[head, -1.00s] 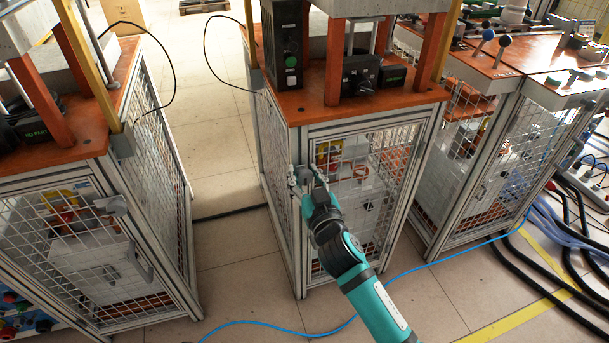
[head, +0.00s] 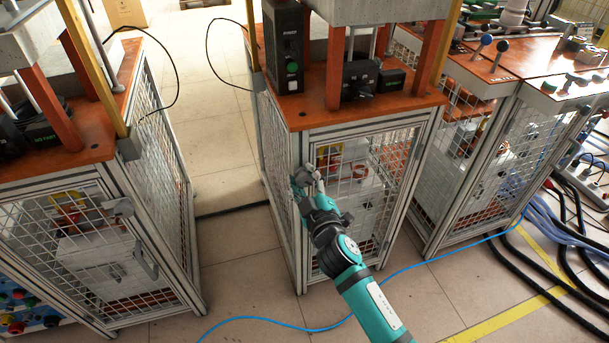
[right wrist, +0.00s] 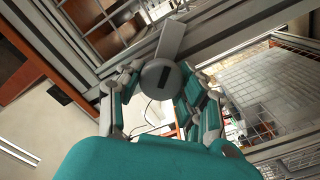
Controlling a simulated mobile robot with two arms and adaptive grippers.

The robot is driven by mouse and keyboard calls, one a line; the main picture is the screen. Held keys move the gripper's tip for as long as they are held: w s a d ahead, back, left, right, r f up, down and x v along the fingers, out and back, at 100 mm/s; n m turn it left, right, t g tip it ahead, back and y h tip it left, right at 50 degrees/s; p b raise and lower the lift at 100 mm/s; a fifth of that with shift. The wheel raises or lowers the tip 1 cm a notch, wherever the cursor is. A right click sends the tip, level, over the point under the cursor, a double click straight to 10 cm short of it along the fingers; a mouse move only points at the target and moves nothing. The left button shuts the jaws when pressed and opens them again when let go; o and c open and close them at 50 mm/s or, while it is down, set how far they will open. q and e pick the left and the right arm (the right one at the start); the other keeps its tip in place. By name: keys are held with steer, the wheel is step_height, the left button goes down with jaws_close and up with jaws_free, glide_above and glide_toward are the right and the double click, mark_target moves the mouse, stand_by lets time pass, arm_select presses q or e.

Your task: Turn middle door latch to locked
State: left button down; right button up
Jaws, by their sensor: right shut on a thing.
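The middle cabinet's mesh door (head: 365,210) is closed within its aluminium frame. Its grey latch shows in the right wrist view as a round hub (right wrist: 158,78) with a flat lever (right wrist: 172,38) pointing up and slightly right, across the frame. My right gripper (right wrist: 160,88) has its fingers on both sides of the hub and is shut on the latch. In the head view my right gripper (head: 309,182) is at the upper left of the door frame and hides most of the latch. My left gripper is out of view.
A left cabinet (head: 95,235) with a similar latch (head: 118,207) and a right cabinet (head: 505,150) flank the middle one. A blue cable (head: 250,318) crosses the floor. Thick black hoses (head: 540,285) lie at the right. Floor between left and middle cabinets is clear.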

steer(key=n, duration=0.4)
steer(key=shift+a+n+p, duration=0.1)
steer(key=shift+n+p, duration=0.2)
steer(key=shift+p, duration=0.05)
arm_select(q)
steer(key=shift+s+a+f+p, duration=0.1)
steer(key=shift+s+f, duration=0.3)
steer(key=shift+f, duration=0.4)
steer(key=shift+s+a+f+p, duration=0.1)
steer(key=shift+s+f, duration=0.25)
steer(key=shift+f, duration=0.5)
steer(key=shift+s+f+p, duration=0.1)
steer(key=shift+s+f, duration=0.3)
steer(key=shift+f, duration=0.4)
arm_select(e)
steer(key=shift+f+n, duration=0.2)
steer(key=shift+n, duration=2.1)
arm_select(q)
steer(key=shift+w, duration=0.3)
arm_select(e)
steer(key=o, duration=1)
steer(key=shift+c, duration=0.2)
steer(key=shift+o, duration=1)
steer(key=shift+s, duration=0.2)
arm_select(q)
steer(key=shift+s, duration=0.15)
arm_select(e)
steer(key=v, duration=1.1)
steer(key=shift+s, duration=0.35)
